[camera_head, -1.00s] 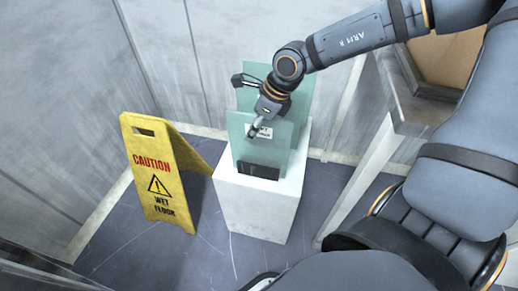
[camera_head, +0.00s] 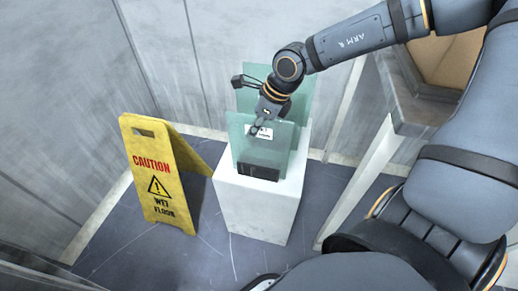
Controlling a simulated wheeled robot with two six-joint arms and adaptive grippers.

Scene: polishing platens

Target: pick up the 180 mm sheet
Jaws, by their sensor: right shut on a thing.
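Two greenish glass sheets stand upright on a white pedestal (camera_head: 258,210). The smaller front sheet (camera_head: 280,148) has a white label (camera_head: 264,134) too small to read, and a dark block (camera_head: 259,171) is at its foot. The larger back sheet (camera_head: 303,92) rises behind it. My right gripper (camera_head: 256,127) comes down from above and is shut on the front sheet at its upper edge, beside the label. The gripper hides part of both sheets. I cannot tell whether the front sheet is clear of its support. My left gripper is out of view.
A yellow wet-floor sign (camera_head: 155,175) stands on the dark floor left of the pedestal. A grey table or frame (camera_head: 400,105) with a brown panel stands at the right. Grey walls close in behind. Some floor is open in front of the sign.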

